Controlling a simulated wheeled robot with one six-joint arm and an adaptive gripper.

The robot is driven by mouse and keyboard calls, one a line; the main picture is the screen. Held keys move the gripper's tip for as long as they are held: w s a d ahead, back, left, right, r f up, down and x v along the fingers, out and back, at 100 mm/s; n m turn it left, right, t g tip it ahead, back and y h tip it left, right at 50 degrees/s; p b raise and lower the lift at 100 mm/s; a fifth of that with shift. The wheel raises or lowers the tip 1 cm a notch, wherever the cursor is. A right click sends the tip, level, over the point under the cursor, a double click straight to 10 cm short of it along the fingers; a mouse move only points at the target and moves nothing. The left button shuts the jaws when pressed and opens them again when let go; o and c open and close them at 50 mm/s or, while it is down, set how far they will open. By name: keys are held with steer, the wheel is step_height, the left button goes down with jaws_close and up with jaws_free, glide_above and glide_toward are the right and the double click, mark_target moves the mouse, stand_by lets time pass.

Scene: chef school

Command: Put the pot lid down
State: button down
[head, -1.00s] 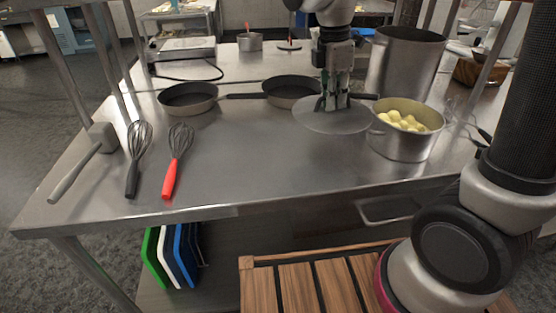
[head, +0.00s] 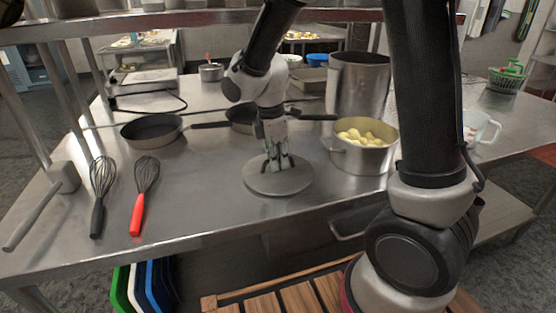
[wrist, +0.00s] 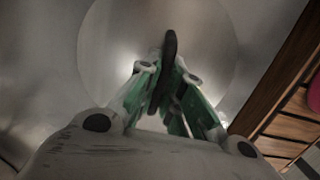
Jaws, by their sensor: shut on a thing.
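The pot lid (head: 262,186) is a flat, round grey disc at the middle of the steel table, near its front half. In the wrist view the lid (wrist: 105,50) lies broad and pale beneath the fingers, with its dark handle (wrist: 170,48) upright between them. My gripper (head: 278,165) points down over the lid and is shut on its handle; it also shows in the wrist view (wrist: 168,85). The lid looks level and at or very close to the table top; I cannot tell whether it touches. The pot with yellow potatoes (head: 362,160) stands uncovered to the right.
A tall steel pot (head: 357,85) stands behind the potato pot. Two frying pans (head: 152,131) lie at the back. A black whisk (head: 102,185), a red whisk (head: 145,185) and a mallet (head: 63,180) lie at the left. The table (head: 205,190) is clear between the red whisk and the lid.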

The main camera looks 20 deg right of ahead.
steer(key=c, duration=1.6)
jaws_free()
steer(key=shift+f, duration=0.1)
steer(key=shift+o, duration=0.2)
step_height(320, 180, up, 12)
steer(key=a, duration=0.1)
steer(key=s+d+r+m+t, duration=0.2)
steer(key=s+d+m, duration=0.6)
steer(key=s+m, duration=0.1)
steer(key=s+d+r+m+t+y, duration=0.1)
steer(key=s+d+r+m+t, duration=0.1)
steer(key=s+d+m, duration=0.6)
steer(key=shift+s+d+r+m, duration=0.25)
steer(key=shift+s+r+m, duration=0.35)
steer(key=shift+s, duration=0.45)
steer(key=shift+r, duration=0.1)
